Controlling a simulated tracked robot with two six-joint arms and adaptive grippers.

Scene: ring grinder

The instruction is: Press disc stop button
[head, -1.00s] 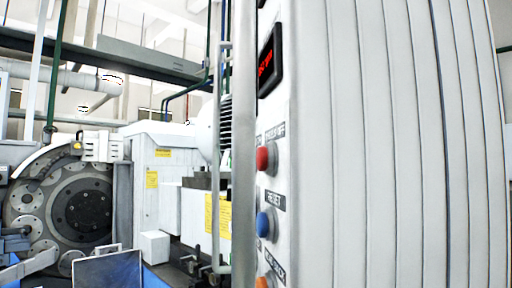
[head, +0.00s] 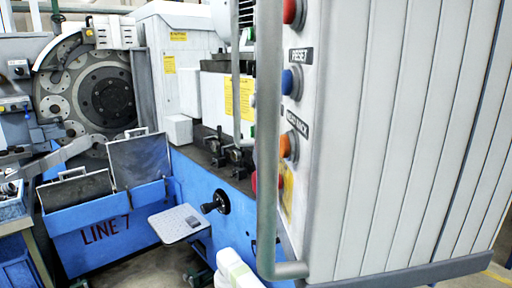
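The control panel (head: 316,222) is the narrow edge of a grey ribbed cabinet, seen at a steep slant. A red button (head: 293,12) shows at the top edge of the view. Below it are a blue button (head: 290,82) under a RESET label (head: 302,56) and an orange button (head: 287,147) under a label ending in BACK. A red knob (head: 254,181) and a yellow plate (head: 287,192) sit lower, partly behind the grey pole. No label reading disc stop is legible. Neither gripper is in view.
A vertical grey pole (head: 267,130) with a bent foot stands before the panel. At left are the grinder's round disc (head: 106,97), blue LINE 7 bins (head: 107,230), a small platform (head: 180,223) and a black handwheel (head: 221,201). A white shape (head: 236,270) pokes up at the bottom.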

